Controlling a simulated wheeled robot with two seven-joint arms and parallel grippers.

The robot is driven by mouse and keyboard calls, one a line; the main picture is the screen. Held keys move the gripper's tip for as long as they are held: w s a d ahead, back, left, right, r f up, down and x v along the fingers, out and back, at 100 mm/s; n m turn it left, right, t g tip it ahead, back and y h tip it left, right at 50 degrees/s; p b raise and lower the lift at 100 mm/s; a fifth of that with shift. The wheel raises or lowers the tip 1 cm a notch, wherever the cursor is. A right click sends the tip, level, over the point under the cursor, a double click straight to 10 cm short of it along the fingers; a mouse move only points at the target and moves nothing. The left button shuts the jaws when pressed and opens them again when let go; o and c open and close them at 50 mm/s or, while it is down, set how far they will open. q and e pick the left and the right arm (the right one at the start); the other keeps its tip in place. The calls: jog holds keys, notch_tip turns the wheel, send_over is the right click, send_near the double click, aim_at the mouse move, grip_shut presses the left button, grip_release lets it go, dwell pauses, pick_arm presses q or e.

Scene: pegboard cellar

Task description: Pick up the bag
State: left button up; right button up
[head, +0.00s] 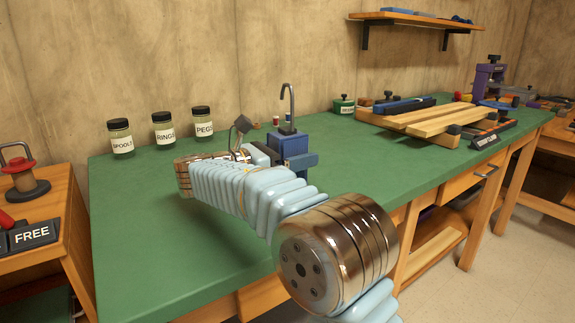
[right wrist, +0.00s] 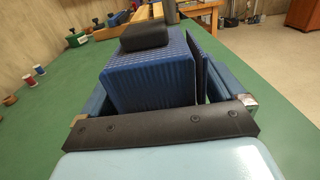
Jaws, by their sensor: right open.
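My right gripper (head: 312,160) is open over the green bench top, pointing toward the right end of the bench. My left gripper is not in view.
A green bench (head: 150,230) carries labelled jars (head: 164,132), a green tin (head: 344,106), and wooden boards (head: 430,120) toward the right. A purple vise (head: 488,78) stands farther right. Bare bench lies left of my arm. A side table with a FREE sign (head: 32,234) is at left.

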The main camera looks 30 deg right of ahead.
jog(key=shift+d, duration=0.2)
jog(key=c, duration=1.2)
jog(key=shift+r, duration=0.15)
